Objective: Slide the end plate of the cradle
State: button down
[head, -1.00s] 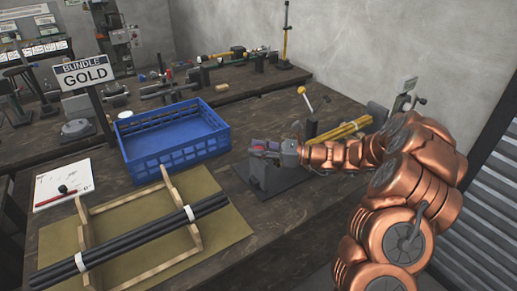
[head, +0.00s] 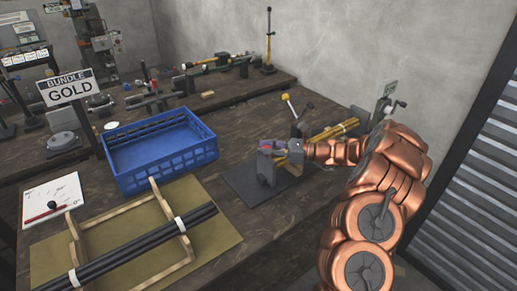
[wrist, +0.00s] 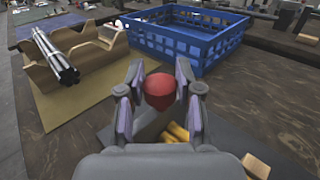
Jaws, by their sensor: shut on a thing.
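My gripper (head: 272,151) is over the cradle's dark base plate (head: 236,184) on the bench. In the wrist view my gripper's fingers (wrist: 160,70) stand on both sides of a red ball knob (wrist: 160,91) and are closed on it. A grey upright end plate (head: 266,172) stands on the base below my gripper. Its join to the knob is hidden. Gold rods (head: 338,130) lie behind my arm, and gold ends (wrist: 176,133) show below the knob in the wrist view.
A lever with a yellow knob (head: 286,97) rises behind my gripper. A blue crate (head: 165,172) stands to the left. A wooden rack (head: 161,213) holds tied dark rods in front of it. A "BUNDLE GOLD" sign (head: 68,88) stands behind the crate.

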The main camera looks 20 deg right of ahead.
jog(key=shift+w+d+r, duration=0.1)
jog(key=shift+w+d, duration=0.05)
jog(key=shift+d, duration=0.15)
jog(key=c, duration=0.7)
grip_release()
jog(key=shift+c, duration=0.2)
jog(key=v, duration=1.2)
